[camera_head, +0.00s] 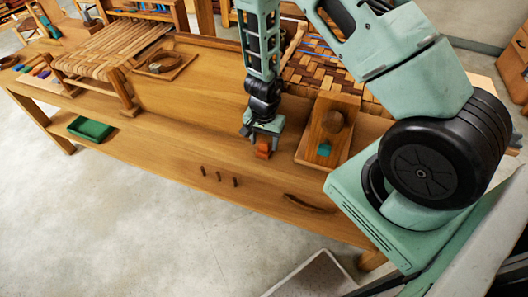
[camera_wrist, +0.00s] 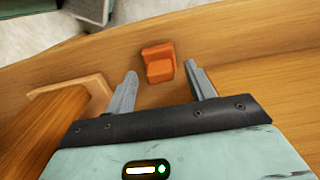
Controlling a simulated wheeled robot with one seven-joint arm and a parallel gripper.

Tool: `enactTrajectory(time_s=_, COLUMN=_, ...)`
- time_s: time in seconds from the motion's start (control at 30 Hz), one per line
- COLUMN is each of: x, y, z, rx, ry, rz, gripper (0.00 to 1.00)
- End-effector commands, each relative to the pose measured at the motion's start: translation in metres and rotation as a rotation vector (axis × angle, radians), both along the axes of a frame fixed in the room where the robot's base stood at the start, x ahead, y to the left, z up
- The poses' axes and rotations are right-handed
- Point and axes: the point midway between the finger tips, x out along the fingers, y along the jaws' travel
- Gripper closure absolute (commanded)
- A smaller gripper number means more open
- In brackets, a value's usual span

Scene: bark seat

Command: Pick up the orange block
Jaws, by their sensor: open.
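The orange block (camera_head: 263,150) sits on the wooden bench top below my gripper (camera_head: 262,134). In the wrist view the orange block (camera_wrist: 158,66) lies just ahead of the fingertips, roughly midway between them. My gripper (camera_wrist: 160,75) is open, with one grey finger on each side and nothing held. The block looks stepped, with a lighter top face and a darker part behind it. In the head view my gripper partly covers the block. I cannot tell how much height separates the fingertips from the block.
A woven seat (camera_head: 104,54) stands at left on the bench. Several dark pegs (camera_head: 219,176) are near the front edge. The bench left of the block is clear.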

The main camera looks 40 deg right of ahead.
Motion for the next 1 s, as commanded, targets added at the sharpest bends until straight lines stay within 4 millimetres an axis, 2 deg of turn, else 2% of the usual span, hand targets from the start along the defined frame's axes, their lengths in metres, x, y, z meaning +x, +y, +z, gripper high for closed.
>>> enactTrajectory(time_s=0.03, x=0.0001, y=-0.0002, z=-0.0101, rx=0.001, ry=0.0, rz=-0.003, gripper=0.45)
enactTrajectory(time_s=0.1, x=0.0002, y=0.0, z=-0.0141, rx=0.001, ry=0.0, rz=-0.002, gripper=0.45)
enactTrajectory(time_s=0.37, x=0.0002, y=0.0002, z=-0.0143, rx=0.0, ry=0.0, rz=0.0, gripper=0.45)
enactTrajectory(time_s=0.4, x=0.0001, y=0.0002, z=-0.0143, rx=0.0, ry=0.0, rz=0.0, gripper=0.51)
enactTrajectory(time_s=0.5, x=0.0001, y=0.0002, z=-0.0142, rx=0.0, ry=0.0, rz=0.0, gripper=0.79)
enactTrajectory(time_s=0.57, x=0.0001, y=0.0002, z=-0.0142, rx=0.0, ry=0.0, rz=0.0, gripper=0.93)
enactTrajectory(time_s=0.87, x=0.0002, y=0.0002, z=-0.0133, rx=0.001, ry=-0.001, rz=0.0, gripper=0.93)
enactTrajectory(time_s=1.0, x=0.0004, y=0.0004, z=-0.0061, rx=0.001, ry=-0.001, rz=0.001, gripper=0.93)
